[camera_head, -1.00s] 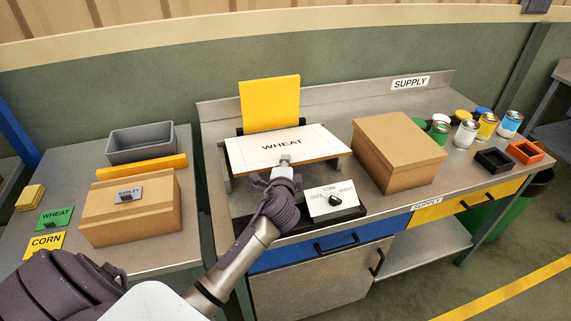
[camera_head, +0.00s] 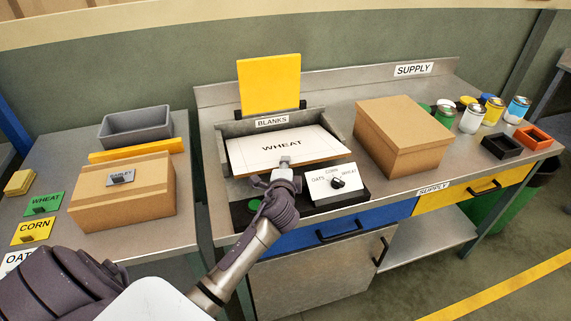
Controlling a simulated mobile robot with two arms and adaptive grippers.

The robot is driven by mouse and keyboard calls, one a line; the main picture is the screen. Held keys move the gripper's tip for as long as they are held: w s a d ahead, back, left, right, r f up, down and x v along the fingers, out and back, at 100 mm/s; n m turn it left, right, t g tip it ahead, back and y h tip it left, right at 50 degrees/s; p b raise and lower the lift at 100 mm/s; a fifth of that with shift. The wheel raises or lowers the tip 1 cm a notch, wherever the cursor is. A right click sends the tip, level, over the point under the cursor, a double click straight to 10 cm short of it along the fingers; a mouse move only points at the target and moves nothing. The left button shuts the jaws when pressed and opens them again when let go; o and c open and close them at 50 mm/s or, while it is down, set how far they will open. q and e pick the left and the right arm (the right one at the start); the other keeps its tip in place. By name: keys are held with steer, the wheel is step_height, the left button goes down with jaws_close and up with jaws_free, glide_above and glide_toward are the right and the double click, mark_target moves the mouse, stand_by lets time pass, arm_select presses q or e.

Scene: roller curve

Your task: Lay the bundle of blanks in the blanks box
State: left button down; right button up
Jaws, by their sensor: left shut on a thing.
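The bundle of blanks is a flat white stack marked WHEAT with a brown front edge (camera_head: 255,158). My left gripper (camera_head: 284,164) is shut on the middle of its front edge. The blanks box (camera_head: 234,129) is a grey open tray with a BLANKS label on its back wall. The bundle lies over the box's opening, between the side walls, and hides most of the inside. I cannot tell whether it touches the floor of the box. My right gripper is not in view.
A selector box (camera_head: 337,184) with a knob stands close right of my gripper. A yellow panel (camera_head: 269,84) rises behind the blanks box. A closed cardboard box (camera_head: 403,137) stands to the right. Another carton (camera_head: 125,198) is on the left table.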

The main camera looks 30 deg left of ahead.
arm_select(q)
steer(key=shift+f, duration=0.2)
steer(key=shift+c, duration=1.6)
jaws_free()
steer(key=shift+r, duration=0.1)
steer(key=shift+r+p, duration=4.45)
steer(key=shift+f, duration=0.1)
